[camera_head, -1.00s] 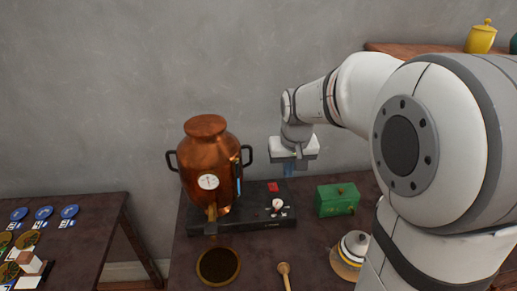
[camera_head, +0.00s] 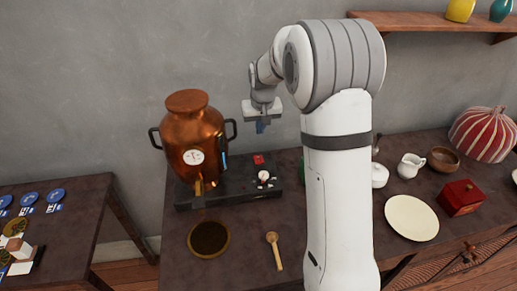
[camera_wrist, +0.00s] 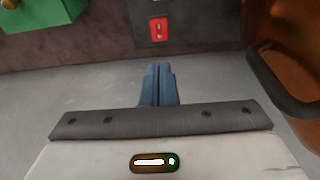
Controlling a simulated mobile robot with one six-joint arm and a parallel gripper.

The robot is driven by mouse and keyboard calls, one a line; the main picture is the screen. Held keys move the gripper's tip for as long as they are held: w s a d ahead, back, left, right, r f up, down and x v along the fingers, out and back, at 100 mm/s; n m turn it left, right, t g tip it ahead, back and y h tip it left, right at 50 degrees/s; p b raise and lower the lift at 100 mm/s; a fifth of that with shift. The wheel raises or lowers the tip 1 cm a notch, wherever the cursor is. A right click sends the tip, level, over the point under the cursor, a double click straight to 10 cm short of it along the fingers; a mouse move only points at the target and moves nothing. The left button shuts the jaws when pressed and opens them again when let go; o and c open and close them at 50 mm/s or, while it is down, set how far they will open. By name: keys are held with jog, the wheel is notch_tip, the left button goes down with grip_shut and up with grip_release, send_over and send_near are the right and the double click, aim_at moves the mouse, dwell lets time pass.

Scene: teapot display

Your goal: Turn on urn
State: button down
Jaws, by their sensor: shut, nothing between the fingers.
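The copper urn (camera_head: 208,125) stands upright on the left part of a black base (camera_head: 235,187), with a round white gauge and a tap on its front. A red rocker switch (camera_head: 258,160) sits on the base to its right, behind a dial (camera_head: 264,176). My gripper (camera_head: 262,128) is shut and empty, pointing down above the switch and apart from it. In the wrist view, the blue fingertips (camera_wrist: 158,69) are together, and the red switch (camera_wrist: 158,30) lies just beyond them. The urn (camera_wrist: 285,45) shows at the right edge there.
A green box (camera_wrist: 40,12) shows in the wrist view, mostly hidden behind my arm in the head view. A dark round dish (camera_head: 209,239) and a wooden spoon (camera_head: 274,251) lie in front of the base. A plate (camera_head: 411,218) and red box (camera_head: 461,197) stand right.

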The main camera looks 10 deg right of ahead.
jog(key=p, duration=0.1)
send_near(259, 161)
jog(key=x, duration=0.5)
jog(key=shift+w+f, duration=0.15)
jog(key=shift+w, duration=0.15)
jog(key=shift+f, duration=0.45)
